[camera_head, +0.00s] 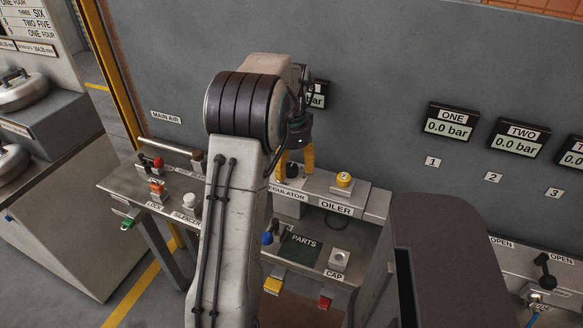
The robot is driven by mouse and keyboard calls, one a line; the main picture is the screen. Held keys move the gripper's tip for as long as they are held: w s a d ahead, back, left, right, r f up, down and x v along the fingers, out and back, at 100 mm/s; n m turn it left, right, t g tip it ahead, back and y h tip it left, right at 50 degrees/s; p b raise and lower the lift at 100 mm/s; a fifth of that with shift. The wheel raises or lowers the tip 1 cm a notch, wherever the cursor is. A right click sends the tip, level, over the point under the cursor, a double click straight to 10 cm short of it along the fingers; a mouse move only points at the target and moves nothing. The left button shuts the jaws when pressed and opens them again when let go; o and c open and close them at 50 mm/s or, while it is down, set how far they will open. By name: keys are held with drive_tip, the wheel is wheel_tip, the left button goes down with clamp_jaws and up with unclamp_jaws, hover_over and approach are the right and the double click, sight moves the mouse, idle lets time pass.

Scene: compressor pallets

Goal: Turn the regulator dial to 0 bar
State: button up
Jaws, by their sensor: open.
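The regulator dial (292,170) is a small dark knob on the grey bench ledge, behind the label that reads "REGULATOR", partly covered by my arm. My gripper (295,163) points down over it, with one yellow finger on each side of the dial. The fingers are open; I cannot tell whether they touch the knob. A display (318,97) on the wall above is mostly hidden behind my arm; only "bar" can be read, not its number. The dial's pointer and scale are too small to read.
Displays ONE (449,122) and TWO (519,138) read 0.0 bar. A parts tray (301,250) and red and orange valve handles (152,162) are nearby. The wall is close behind.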

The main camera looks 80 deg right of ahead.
drive_tip(key=shift+f, duration=0.15)
drive_tip(key=shift+c, duration=0.2)
drive_tip(key=c, duration=1.2)
drive_tip(key=shift+o, duration=0.2)
